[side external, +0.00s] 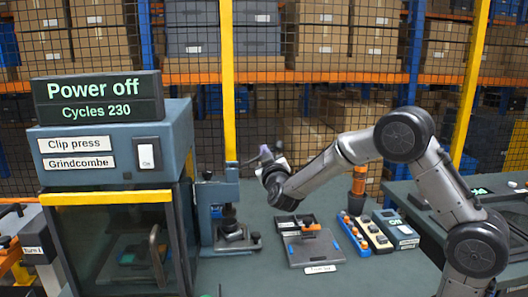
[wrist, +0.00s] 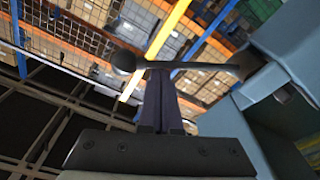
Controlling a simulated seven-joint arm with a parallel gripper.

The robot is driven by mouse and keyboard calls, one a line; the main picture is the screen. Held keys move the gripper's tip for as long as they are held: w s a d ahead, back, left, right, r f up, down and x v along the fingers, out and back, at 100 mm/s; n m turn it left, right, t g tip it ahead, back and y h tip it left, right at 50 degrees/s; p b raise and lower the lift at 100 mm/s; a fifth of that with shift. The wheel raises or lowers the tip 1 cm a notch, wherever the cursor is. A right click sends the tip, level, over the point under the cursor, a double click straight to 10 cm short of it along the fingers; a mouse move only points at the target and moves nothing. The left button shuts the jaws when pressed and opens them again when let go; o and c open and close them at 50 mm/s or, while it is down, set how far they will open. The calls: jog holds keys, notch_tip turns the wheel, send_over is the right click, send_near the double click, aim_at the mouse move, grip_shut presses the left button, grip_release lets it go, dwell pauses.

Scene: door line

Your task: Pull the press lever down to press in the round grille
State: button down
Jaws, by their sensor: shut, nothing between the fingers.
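The blue-grey hand press (side external: 219,205) stands on the bench left of my gripper. Its dark press lever (side external: 248,161) sticks out from the press head to the right, roughly level. In the wrist view the lever (wrist: 200,65) runs across from the press body (wrist: 285,90) to a ball knob (wrist: 124,62). My gripper (side external: 268,157) is shut and empty at the lever's outer end. Its fingertips (wrist: 160,74) lie at the rod just inside the knob; I cannot tell whether they touch it. A dark round part (side external: 231,228) sits under the ram; I cannot make out the grille clearly.
The clip press cabinet (side external: 115,200), its display reading "Power off", stands to the left. A grey fixture plate (side external: 313,249), a blue tray of parts (side external: 353,234) and control boxes (side external: 397,230) lie to the right. Mesh fencing and shelving stand behind.

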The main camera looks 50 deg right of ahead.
jog(key=shift+s+d+f+m, duration=0.1)
jog(key=shift+f+m, duration=0.1)
jog(key=shift+m, duration=0.1)
notch_tip(320, 180, down, 10)
jog(key=s+d+m+g+h, duration=0.1)
jog(key=m, duration=0.8)
jog(key=shift+s+r, duration=0.15)
dwell(0.5)
notch_tip(320, 180, up, 5)
jog(key=d+h, duration=0.1)
jog(key=r+v, duration=0.1)
jog(key=v, duration=0.8)
jog(key=shift+s+a+r, duration=0.15)
jog(key=shift+s+a, duration=0.05)
jog(key=shift+s, duration=0.2)
